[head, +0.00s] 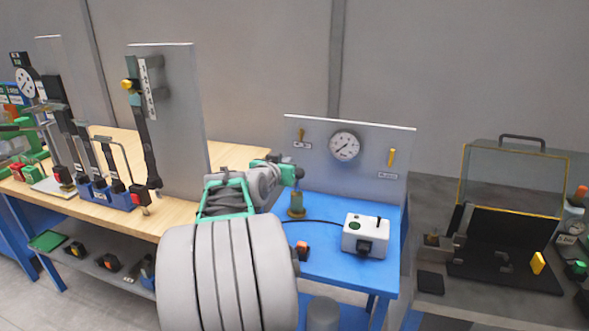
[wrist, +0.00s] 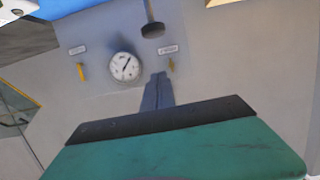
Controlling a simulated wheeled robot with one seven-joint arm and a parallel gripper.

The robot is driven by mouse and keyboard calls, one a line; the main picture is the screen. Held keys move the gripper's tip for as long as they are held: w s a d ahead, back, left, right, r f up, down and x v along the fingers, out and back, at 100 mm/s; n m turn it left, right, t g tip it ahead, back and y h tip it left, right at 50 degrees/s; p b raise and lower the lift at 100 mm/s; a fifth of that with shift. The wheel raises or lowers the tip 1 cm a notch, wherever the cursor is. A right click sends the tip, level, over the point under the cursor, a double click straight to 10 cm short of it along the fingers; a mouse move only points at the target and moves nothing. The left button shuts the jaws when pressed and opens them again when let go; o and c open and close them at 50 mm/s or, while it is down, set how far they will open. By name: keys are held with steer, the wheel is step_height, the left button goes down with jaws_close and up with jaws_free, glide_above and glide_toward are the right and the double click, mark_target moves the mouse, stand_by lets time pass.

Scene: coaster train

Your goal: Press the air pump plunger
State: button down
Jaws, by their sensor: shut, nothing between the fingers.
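The air pump stands on the blue bench; its brass-coloured body (head: 297,210) shows just below my gripper in the head view. The plunger's black round knob (wrist: 152,30) and thin rod show at the top of the wrist view, which is turned upside down. My gripper (wrist: 160,76) has its fingers together with nothing between them. The fingertips appear close to the knob, with a visible gap between them in the wrist view. In the head view my gripper (head: 299,173) is over the pump and hides most of the plunger. I cannot tell the exact height gap.
A grey panel with a round gauge (head: 344,146) and yellow valve levers (head: 392,157) stands behind the pump. A white box (head: 365,236) with a black switch sits to the right on the blue bench (head: 335,272). A clear-covered case (head: 515,178) stands further right.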

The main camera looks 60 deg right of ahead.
steer(key=d+f+p, duration=0.1)
steer(key=d, duration=0.1)
steer(key=w+d+f, duration=0.1)
steer(key=d+f, duration=0.1)
steer(key=d, duration=0.1)
steer(key=d+f+p, duration=0.1)
steer(key=d+f, duration=0.1)
steer(key=d, duration=0.1)
steer(key=shift+w+f+p, duration=0.15)
steer(key=shift+w+p, duration=0.05)
steer(key=shift+p, duration=0.15)
steer(key=shift+f, duration=0.45)
